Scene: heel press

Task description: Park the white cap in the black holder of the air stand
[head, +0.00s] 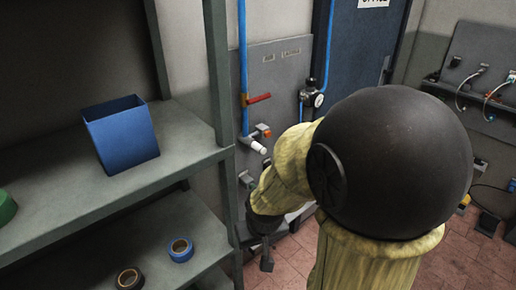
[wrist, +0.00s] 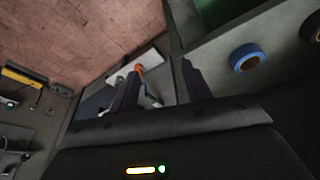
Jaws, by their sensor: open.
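The white cap (head: 259,147) is a small white cylinder on the end of a fitting low on the blue pipe, beside an orange-red lever, in the head view. A small dark bracket (head: 245,178) below it on the grey panel looks like the black holder; it seems empty, but it is too small to be sure. My gripper (head: 266,258) points down, below and apart from the cap, partly hidden by my arm. In the wrist view my gripper (wrist: 160,72) has its two dark fingers apart. An orange and a white piece show beyond them, too blurred to name.
A grey shelf unit (head: 180,165) stands close on the left, with a blue bin (head: 122,133) on top and a blue tape roll (head: 180,249) below. A red valve handle (head: 258,98) sticks out above the cap. A blue door (head: 365,50) is to the right.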

